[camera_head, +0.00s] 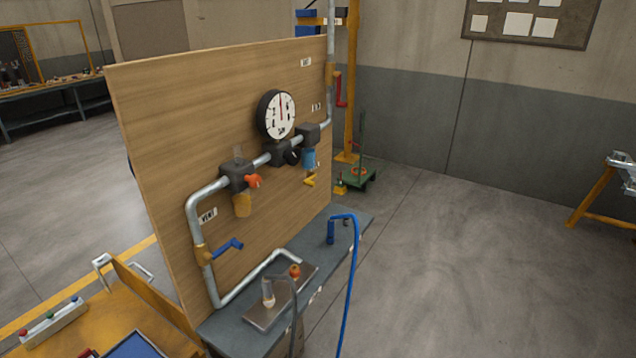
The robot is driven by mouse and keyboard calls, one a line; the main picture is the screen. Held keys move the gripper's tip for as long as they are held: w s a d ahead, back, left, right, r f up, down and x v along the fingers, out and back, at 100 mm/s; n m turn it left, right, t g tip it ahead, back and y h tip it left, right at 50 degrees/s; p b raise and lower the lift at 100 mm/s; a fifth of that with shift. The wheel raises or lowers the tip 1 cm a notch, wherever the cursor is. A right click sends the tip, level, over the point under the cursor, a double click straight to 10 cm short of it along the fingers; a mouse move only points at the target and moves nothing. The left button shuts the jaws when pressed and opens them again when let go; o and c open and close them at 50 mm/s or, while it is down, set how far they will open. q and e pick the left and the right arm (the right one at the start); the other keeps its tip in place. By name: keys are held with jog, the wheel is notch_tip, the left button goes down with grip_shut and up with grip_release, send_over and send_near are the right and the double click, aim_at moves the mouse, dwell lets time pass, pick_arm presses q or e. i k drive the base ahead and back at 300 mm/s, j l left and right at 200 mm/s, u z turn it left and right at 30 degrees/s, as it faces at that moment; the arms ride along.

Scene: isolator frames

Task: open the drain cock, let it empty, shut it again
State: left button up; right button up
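A wooden panel (160,120) carries a grey pipe run with a round gauge (277,114). Several valve handles show: a blue lever (227,246) at lower left, an orange-red knob (252,181) by an amber bowl (242,205), a yellow lever (310,181) under a blue bowl (309,159), and a red lever (341,92) at upper right. Another orange-red knob (295,271) sits at the lower pipe's end, near a small clear vessel (268,293) on a metal tray (257,318). Which one is the drain cock, and whether it is open, I cannot tell. Neither gripper is in view.
The panel stands on a grey bench (230,335). A blue hose (352,280) hangs over its front edge. A yellow cart (125,315) is at lower left, and a green trolley (358,180) stands behind the panel.

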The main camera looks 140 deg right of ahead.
aim_at(309, 181)
jog(key=z, duration=4.55)
jog(key=u, duration=0.95)
jog(key=l+u, duration=1.15)
jog(key=l, duration=0.2)
jog(key=k+l+u, duration=0.15)
jog(key=l, duration=0.2)
jog(key=l+u, duration=0.15)
jog(key=l, duration=0.25)
jog(key=k+l, duration=0.1)
jog(key=l, duration=0.25)
jog(key=k+l, duration=0.15)
jog(key=l, duration=0.2)
jog(key=k+l+u, duration=0.1)
jog(key=l, duration=0.25)
